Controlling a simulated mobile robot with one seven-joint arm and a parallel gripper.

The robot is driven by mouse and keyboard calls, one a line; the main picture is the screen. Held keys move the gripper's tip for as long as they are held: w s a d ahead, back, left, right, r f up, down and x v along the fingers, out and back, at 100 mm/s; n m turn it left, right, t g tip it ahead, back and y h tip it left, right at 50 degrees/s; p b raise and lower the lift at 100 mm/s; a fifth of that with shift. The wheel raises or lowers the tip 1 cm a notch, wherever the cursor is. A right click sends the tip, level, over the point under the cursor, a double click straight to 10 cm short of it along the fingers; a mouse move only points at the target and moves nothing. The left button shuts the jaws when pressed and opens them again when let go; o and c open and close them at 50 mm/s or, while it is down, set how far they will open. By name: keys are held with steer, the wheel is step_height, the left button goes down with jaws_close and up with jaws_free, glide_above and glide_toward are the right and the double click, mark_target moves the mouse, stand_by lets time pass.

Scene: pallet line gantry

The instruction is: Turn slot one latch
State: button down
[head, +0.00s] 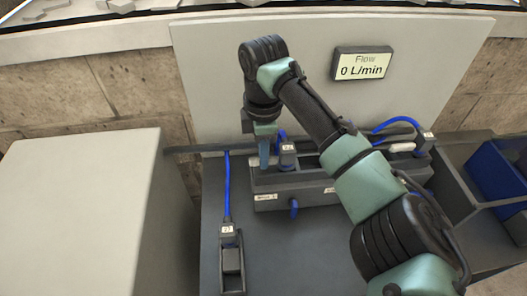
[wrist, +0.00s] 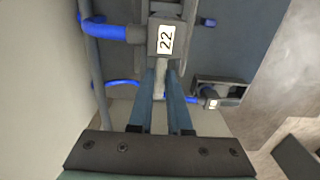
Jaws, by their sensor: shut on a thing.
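My gripper (head: 264,158) points down over the left end of a dark grey slot housing (head: 320,196), above its "Slot 1" label. In the wrist view, the blue fingers (wrist: 161,92) are closed on a pale grey bar (wrist: 160,78), which looks like the slot one latch. The bar lies beside a dark block labelled 22 (wrist: 165,40) with a blue hose. That block also stands in the housing in the head view (head: 287,149), just right of the fingers. In the head view the fingers hide the latch.
Another labelled block (head: 230,240) with a blue hose lies on the dark table, left front. A blue knob (head: 294,208) sticks out of the housing front. A flow display (head: 361,65) reads 0 L/min. Bins (head: 498,172) stand at right; a pale box (head: 80,215) is at left.

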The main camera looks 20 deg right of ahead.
steer(key=shift+r+m+p, duration=0.15)
steer(key=shift+m+p, duration=0.15)
steer(key=shift+p, duration=0.2)
steer(key=m+p, duration=0.2)
steer(key=p, duration=0.1)
steer(key=shift+r+m, duration=0.1)
steer(key=shift+m, duration=0.3)
steer(key=m+p, duration=0.8)
steer(key=m, duration=0.2)
steer(key=shift+m+p, duration=0.9)
steer(key=shift+m, duration=1.3)
steer(key=c, duration=0.9)
jaws_free()
steer(key=shift+f, duration=0.2)
steer(key=shift+o, duration=0.2)
steer(key=shift+r, duration=0.15)
